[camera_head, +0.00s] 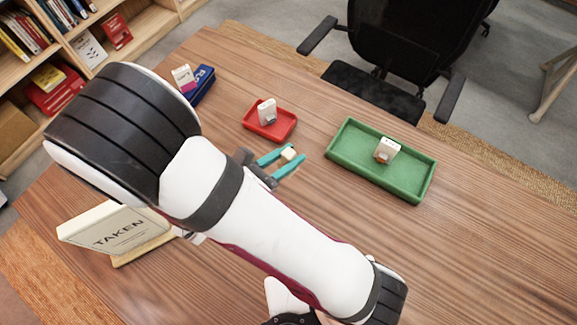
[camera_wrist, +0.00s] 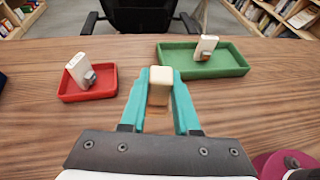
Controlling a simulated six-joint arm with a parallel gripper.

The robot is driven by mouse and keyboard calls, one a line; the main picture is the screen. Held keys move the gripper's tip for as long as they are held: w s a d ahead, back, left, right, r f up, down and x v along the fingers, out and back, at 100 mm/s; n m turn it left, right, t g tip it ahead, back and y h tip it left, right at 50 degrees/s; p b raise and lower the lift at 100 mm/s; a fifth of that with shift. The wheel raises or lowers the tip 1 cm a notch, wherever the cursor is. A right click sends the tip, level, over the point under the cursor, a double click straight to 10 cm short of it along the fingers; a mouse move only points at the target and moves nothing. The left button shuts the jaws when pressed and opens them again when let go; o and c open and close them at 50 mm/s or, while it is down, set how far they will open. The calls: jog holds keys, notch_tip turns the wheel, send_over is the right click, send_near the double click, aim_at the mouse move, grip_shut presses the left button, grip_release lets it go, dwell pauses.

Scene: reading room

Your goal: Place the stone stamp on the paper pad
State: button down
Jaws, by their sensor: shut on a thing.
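My gripper (camera_head: 283,163) has teal fingers and is shut on a small cream block, which I take to be the stone stamp (camera_head: 289,153). In the wrist view the stamp (camera_wrist: 160,84) stands between the fingertips (camera_wrist: 160,88), its pale top up and a tan side facing me. It is held over the wooden table, in front of and between the red and green trays; its height above the wood is hard to tell. I cannot pick out a paper pad for certain in either view.
A blue object (camera_head: 203,88) with a white card lies behind. A "TAKEN" sign (camera_head: 112,233) stands front left. A black chair (camera_head: 376,92) is beyond the table.

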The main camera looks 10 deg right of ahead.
jog(key=shift+r, duration=0.65)
